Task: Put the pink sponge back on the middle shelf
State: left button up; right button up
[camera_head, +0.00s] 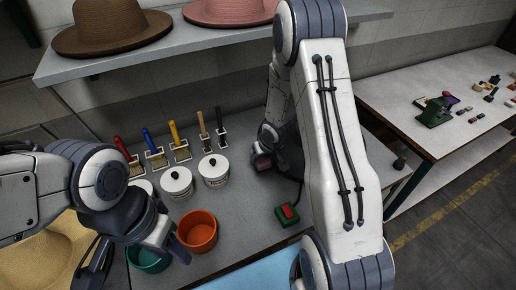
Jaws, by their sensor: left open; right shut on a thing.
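My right gripper (264,153) is shut on a small pinkish block, which looks like the pink sponge (262,163). It is held over the grey worktop, right of the white lidded pots; my arm hides part of it, and I cannot tell whether it touches the worktop. A grey shelf (200,47) with hats runs along the wall above. I cannot tell which level is the middle shelf. My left gripper (135,258) is open at the lower left, close to the teal and orange cups.
Several brushes (155,157) stand in holders at the back of the worktop. White lidded pots (213,173), an orange cup (197,232), a teal cup (149,262) and a green box with a red top (288,213) stand nearer. Brown (112,28) and pink hats (230,12) occupy the shelf.

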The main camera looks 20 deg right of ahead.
pick_arm(q)
notch_tip(320, 180, up, 5)
jog(key=p, duration=0.4)
pick_arm(e)
jog(key=d, duration=0.1)
jog(key=w+d+r, duration=0.1)
jog(key=d, duration=0.1)
jog(key=d+r, duration=0.1)
jog(key=d, duration=0.1)
jog(key=shift+w+d, duration=0.15)
jog(key=shift+w, duration=0.2)
jog(key=shift+d+f+b, duration=0.1)
jog(key=shift+f+b, duration=0.1)
jog(key=shift+b, duration=0.15)
jog(key=b, duration=0.7)
send_over(241, 172)
jog(key=s, duration=0.1)
jog(key=f, duration=0.7)
jog(key=shift+s+d, duration=0.2)
jog(key=shift+f+p, duration=0.35)
jog(key=shift+f, duration=1.6)
pick_arm(q)
notch_tip(241, 172, down, 6)
jog(key=shift+d+f, duration=0.1)
jog(key=shift+f, duration=0.05)
pick_arm(e)
jog(key=shift+f, duration=0.1)
